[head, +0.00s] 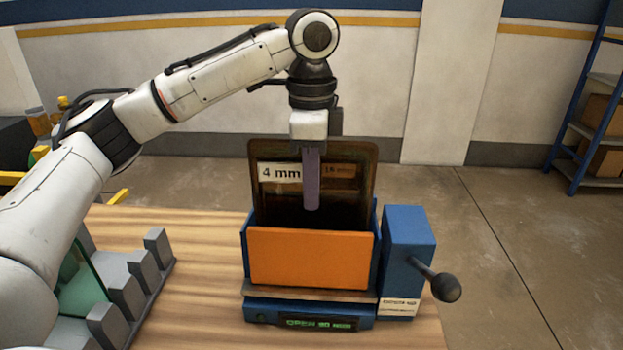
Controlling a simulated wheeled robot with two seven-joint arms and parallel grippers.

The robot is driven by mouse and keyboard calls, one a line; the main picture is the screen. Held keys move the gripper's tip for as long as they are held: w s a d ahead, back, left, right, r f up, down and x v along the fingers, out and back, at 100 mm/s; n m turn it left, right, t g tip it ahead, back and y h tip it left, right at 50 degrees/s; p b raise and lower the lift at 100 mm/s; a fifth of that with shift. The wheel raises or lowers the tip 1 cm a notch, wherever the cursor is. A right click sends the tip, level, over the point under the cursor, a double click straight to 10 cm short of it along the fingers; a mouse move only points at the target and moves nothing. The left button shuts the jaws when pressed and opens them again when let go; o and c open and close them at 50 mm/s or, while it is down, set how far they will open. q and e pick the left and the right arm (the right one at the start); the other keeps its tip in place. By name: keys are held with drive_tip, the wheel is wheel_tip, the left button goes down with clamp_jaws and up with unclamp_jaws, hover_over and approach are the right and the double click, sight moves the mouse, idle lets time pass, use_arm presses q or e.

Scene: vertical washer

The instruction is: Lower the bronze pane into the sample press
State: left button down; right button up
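The bronze pane (345,195) is a dark brown, see-through sheet with a "4 mm" label and a second, fainter label. It stands upright at the sample press (404,245), a blue unit with an orange front plate (312,257). Its lower part is hidden behind the orange plate, so I cannot tell how deep it sits. My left gripper (312,204) points straight down at the pane's middle and appears shut on it, with one finger in front of its face. The other finger is hidden behind the pane. My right gripper is not in view.
A dark ball-ended lever (445,287) sticks out at the press's right. A grey slotted rack (124,297) with a green pane (82,290) stands on the wooden table (200,262) at left. A blue shelf with boxes (599,130) stands far right.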

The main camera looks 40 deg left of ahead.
use_arm(q)
drive_tip(key=shift+f, duration=1.75)
drive_tip(key=c, duration=1.9)
unclamp_jaws()
drive_tip(key=shift+f+b, duration=0.1)
drive_tip(key=shift+b, duration=0.2)
drive_tip(key=shift+r+p, duration=1.3)
drive_tip(key=shift+r, duration=2.75)
